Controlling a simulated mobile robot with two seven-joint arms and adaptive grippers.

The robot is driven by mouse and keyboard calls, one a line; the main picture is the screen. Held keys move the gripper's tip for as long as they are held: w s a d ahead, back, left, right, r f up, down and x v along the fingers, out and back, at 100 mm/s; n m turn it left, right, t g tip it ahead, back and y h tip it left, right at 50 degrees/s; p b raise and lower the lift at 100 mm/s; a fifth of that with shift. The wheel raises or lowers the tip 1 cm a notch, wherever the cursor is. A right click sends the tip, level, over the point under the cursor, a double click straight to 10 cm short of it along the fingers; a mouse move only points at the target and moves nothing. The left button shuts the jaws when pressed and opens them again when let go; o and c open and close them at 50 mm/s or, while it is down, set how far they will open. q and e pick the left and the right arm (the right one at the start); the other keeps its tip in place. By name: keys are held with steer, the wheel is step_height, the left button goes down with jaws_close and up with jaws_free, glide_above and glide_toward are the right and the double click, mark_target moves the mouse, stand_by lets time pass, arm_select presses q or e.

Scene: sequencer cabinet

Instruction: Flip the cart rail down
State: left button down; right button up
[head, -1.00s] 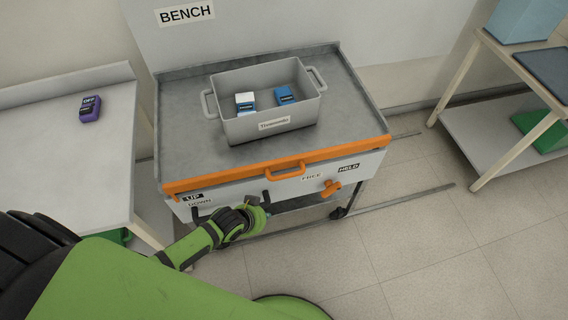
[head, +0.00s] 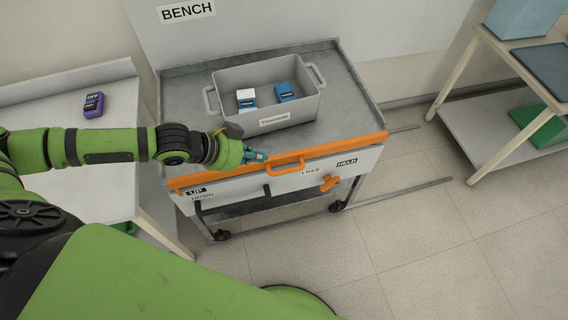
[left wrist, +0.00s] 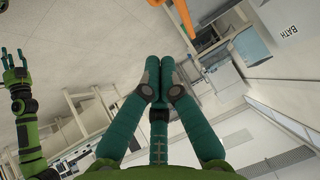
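The orange cart rail (head: 346,146) runs along the top front edge of the cart (head: 345,85), raised at tabletop level, with an orange loop handle (head: 288,165) at its middle. On the white front panel, UP is highlighted above DOWN, and HELD is highlighted beside FREE. An orange lever (head: 329,183) sits below FREE. My left gripper (head: 262,156) is just left of the loop handle; contact cannot be told. In the left wrist view its teal fingers (left wrist: 158,62) are together with nothing seen between them. An orange part (left wrist: 205,36) shows beyond them. My right gripper (left wrist: 17,72) has spread fingers.
A grey tote (head: 262,118) with small boxes stands on the cart. A bench (head: 75,95) with a purple device (head: 94,104) is at left. A shelf table (head: 500,45) is at right. The floor (head: 430,245) in front right is clear.

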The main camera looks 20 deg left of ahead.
arm_select(q)
steer(key=p, duration=0.1)
glide_above(295, 167)
steer(key=s+a, duration=0.2)
steer(key=s, duration=0.1)
steer(key=f, duration=0.9)
steer(key=shift+w+a+f, duration=0.1)
steer(key=shift+w+f, duration=0.05)
steer(key=shift+w, duration=0.05)
steer(key=shift+w+a+f, duration=0.1)
steer(key=shift+a+f, duration=0.05)
steer(key=shift+f, duration=0.7)
step_height(295, 167, down, 6)
steer(key=b, duration=0.4)
steer(key=shift+r, duration=0.35)
